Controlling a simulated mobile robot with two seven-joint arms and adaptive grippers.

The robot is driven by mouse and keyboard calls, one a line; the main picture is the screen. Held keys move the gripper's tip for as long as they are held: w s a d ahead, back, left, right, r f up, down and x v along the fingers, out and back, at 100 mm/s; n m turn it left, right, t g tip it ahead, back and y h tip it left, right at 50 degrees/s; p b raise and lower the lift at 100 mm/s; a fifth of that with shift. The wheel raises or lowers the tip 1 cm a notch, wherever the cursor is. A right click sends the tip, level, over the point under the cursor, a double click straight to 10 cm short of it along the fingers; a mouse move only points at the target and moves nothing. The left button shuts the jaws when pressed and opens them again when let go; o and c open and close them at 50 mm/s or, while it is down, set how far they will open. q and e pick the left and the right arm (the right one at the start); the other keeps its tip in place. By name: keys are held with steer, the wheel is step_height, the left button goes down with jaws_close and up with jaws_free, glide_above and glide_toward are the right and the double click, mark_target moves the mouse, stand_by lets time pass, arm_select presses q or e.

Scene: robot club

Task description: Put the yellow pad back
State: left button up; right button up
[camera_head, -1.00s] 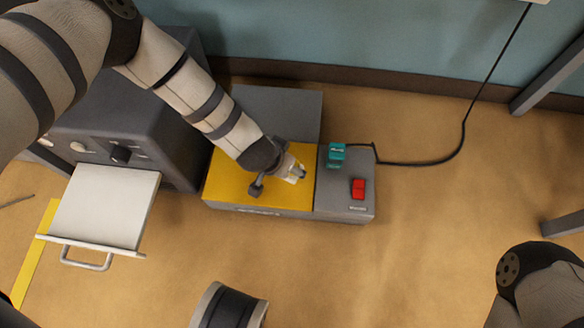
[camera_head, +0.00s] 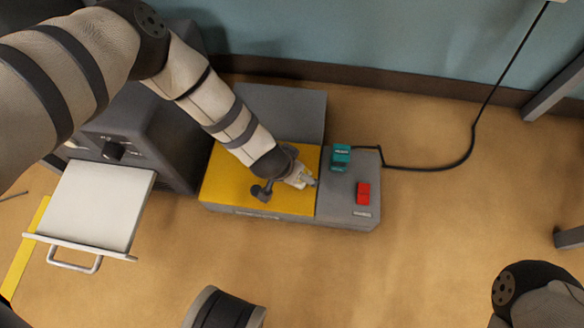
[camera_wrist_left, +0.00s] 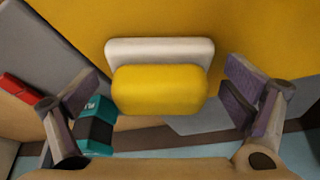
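In the left wrist view a small rounded yellow pad (camera_wrist_left: 160,90) with a white layer behind it is against a flat yellow surface; whether it is attached there I cannot tell. That surface is the yellow top (camera_head: 230,180) of a low grey box. My left gripper (camera_head: 286,187) is over this top, near its right side. In the wrist view its fingers (camera_wrist_left: 160,103) are spread wide on both sides of the pad, with gaps. In the head view the gripper mostly hides the pad; a bit of white shows between the fingers. My right gripper is out of view.
Right of the yellow top are a teal switch (camera_head: 340,157) and a red switch (camera_head: 363,193). A black cable (camera_head: 440,164) runs right from the box. A dark machine (camera_head: 150,140) with a pulled-out white tray (camera_head: 95,205) stands left.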

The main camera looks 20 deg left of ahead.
arm_select(q)
steer(key=shift+r, duration=0.15)
steer(key=p+v, duration=0.6)
steer(key=v, duration=0.6)
steer(key=shift+p, duration=0.3)
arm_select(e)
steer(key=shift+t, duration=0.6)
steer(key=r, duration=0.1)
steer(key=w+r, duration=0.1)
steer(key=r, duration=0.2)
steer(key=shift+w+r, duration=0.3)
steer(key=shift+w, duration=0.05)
arm_select(q)
steer(key=shift+a, duration=0.1)
